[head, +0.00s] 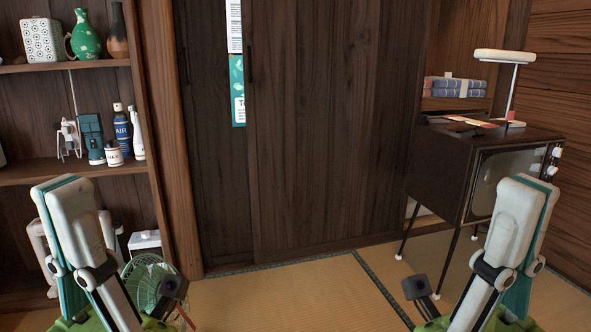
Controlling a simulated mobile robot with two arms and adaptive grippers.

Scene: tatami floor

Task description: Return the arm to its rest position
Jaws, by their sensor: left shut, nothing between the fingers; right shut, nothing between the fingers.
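My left arm folds up at the lower left of the head view, its white and teal links bent at the top. The dark end of my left gripper (172,288) shows low in the picture, beside the green fan. My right arm mirrors it at the lower right, in front of the television cabinet. The dark end of my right gripper (417,289) shows over the tatami. Both grippers are shut and empty. Much of each is hidden or cut off by the lower edge.
A green fan (146,282) is on the floor below. A television cabinet (441,180) with a white lamp (505,56) stands at the right. The tatami (290,300) between my arms is clear.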

